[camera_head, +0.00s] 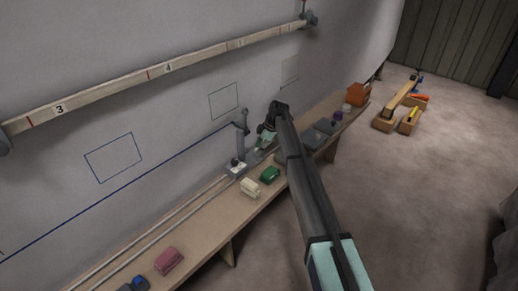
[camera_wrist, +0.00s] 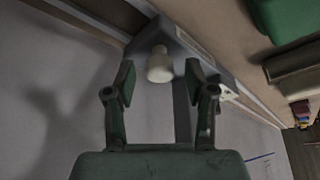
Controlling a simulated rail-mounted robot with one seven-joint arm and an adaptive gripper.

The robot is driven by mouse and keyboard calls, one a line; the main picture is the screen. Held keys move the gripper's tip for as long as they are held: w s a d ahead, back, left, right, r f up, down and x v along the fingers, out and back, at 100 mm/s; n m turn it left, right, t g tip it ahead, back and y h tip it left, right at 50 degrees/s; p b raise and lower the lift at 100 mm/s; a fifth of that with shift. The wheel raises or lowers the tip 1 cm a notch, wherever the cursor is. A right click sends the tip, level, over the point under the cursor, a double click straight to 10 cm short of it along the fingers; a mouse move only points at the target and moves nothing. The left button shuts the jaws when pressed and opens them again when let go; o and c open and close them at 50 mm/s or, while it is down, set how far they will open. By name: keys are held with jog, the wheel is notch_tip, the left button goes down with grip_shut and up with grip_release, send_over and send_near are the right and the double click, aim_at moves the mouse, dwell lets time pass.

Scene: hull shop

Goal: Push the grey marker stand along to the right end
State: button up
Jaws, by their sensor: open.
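My gripper (camera_head: 266,136) is just right of the stand in the head view. In the wrist view my gripper (camera_wrist: 160,78) is open, its two green-padded fingers apart. A white knob (camera_wrist: 160,66) on the stand's grey base (camera_wrist: 190,42) shows between the fingertips; I cannot tell whether they touch it. The stand's post (camera_wrist: 182,112) runs behind the fingers.
The bench (camera_head: 213,222) holds a cream block (camera_head: 250,188), a green block (camera_head: 269,174) and a red block (camera_head: 168,260) in front of the rail (camera_head: 150,243). Grey flat items (camera_head: 324,127) and an orange box (camera_head: 358,95) stand farther right. A numbered scale (camera_head: 110,89) crosses the wall.

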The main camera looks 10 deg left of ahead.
jog(key=shift+r, duration=0.1)
jog(key=v, duration=1.1)
jog(key=shift+r, duration=0.4)
jog(key=shift+d+r, duration=0.1)
jog(key=shift+d, duration=0.1)
